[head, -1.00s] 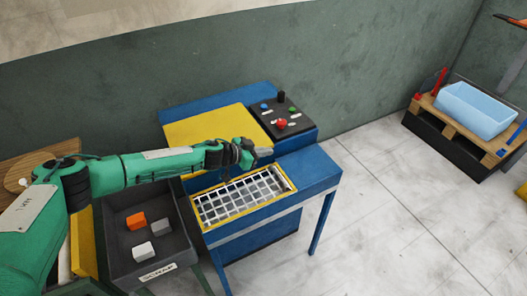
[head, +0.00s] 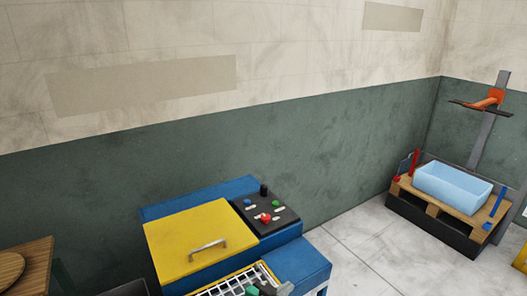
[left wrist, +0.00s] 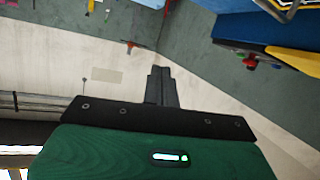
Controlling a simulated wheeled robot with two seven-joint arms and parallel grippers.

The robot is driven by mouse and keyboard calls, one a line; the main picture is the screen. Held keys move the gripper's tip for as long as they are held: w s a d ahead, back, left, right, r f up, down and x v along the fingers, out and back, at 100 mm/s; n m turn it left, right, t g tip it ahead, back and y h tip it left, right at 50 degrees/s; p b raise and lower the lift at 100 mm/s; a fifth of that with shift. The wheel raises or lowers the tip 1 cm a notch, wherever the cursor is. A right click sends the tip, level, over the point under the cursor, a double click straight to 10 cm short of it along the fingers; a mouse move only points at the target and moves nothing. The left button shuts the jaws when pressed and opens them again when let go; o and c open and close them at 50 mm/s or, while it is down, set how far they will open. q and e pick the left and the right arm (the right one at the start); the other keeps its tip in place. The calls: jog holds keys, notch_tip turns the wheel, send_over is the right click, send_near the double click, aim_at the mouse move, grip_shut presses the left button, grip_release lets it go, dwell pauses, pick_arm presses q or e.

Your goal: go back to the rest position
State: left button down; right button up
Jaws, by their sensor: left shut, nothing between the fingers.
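My left gripper (head: 285,289) shows only in part at the bottom edge of the head view, in front of the press grid (head: 236,283). In the left wrist view its dark fingers (left wrist: 160,82) are together with nothing between them. The rest of the left arm is below the head view's edge. My right gripper is in neither view.
The blue press has a closed yellow lid (head: 197,236) with a handle and a black button panel (head: 266,211). A wooden table (head: 25,265) stands at left. A pale blue bin (head: 452,188) sits on a pallet at right. Floor (head: 365,250) between is clear.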

pick_arm(q)
jog(key=s+a+f+n+g+y, duration=0.3)
jog(key=s+a+g+y, duration=0.15)
jog(key=s+a, duration=1.05)
jog(key=s+a+f+n+g+y, duration=0.25)
jog(key=s+a+y, duration=0.35)
jog(key=s+a, duration=0.9)
notch_tip(320, 180, down, 32)
jog(key=s+d+g+b, duration=0.1)
jog(key=b, duration=0.1)
jog(key=s+a+f+g+b, duration=0.1)
jog(key=s+a+f+b, duration=0.1)
jog(key=s+f, duration=1.7)
notch_tip(320, 180, down, 3)
jog(key=shift+s+a+f+g, duration=0.1)
jog(key=shift+s+a+g, duration=0.25)
jog(key=shift+a, duration=0.2)
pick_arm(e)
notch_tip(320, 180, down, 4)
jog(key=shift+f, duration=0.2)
pick_arm(q)
jog(key=shift+m, duration=0.25)
